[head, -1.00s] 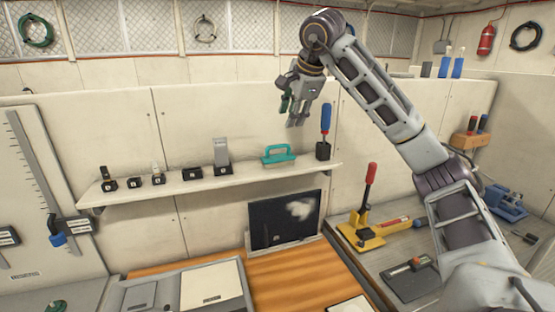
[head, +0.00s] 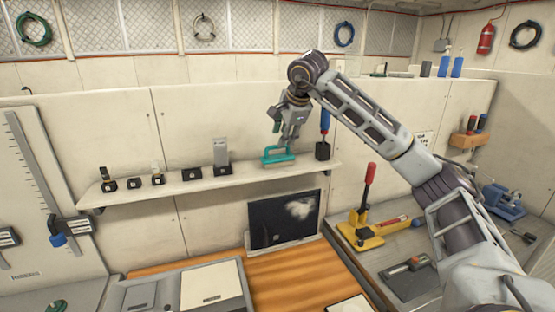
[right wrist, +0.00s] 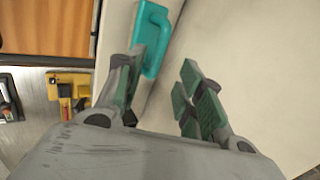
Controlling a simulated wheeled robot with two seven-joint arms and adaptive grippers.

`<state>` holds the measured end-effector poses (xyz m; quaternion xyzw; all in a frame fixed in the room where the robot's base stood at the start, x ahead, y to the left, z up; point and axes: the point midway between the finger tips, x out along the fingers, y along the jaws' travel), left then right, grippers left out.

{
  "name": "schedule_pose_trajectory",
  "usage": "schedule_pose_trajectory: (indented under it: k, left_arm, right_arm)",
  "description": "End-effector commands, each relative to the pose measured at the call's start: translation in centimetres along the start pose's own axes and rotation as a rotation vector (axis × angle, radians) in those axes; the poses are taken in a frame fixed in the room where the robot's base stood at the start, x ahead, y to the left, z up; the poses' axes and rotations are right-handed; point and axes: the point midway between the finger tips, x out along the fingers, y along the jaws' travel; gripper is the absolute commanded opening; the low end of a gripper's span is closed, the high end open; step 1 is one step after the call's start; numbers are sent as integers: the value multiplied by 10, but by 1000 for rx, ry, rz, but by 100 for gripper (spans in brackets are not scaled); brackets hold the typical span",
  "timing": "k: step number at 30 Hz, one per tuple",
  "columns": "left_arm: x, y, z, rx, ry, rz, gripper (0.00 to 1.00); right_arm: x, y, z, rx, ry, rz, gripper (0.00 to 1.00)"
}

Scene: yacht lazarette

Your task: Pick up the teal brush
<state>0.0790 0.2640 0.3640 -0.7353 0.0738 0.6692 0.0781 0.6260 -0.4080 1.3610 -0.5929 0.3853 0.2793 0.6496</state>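The teal brush (head: 266,159) sits near the right part of the wall shelf, its handle on top. My right gripper (head: 284,143) hangs just above and slightly right of it, fingers pointing down. In the right wrist view, the brush (right wrist: 153,32) shows beyond the left finger, partly hidden by it. The fingers of the right gripper (right wrist: 165,85) are apart with nothing between them. I cannot tell whether a finger touches the brush. My left gripper is not in view.
The shelf (head: 222,183) holds several small black holders to the left. A dark screen (head: 285,220) is below. A yellow tool with a red handle (head: 368,215) stands on the right counter.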

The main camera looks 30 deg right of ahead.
Motion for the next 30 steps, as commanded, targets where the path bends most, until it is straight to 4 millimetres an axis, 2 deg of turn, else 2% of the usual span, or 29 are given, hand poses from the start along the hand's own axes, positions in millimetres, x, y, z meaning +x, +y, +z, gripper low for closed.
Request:
schedule_pose_trajectory:
  k: [11,24,30]
  left_arm:
    - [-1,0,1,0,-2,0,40]
    - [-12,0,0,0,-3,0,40]
    - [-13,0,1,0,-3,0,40]
  right_arm:
    - [3,0,0,0,1,1,37]
    - [44,4,5,1,1,2,37]
    - [52,4,6,0,0,0,37]
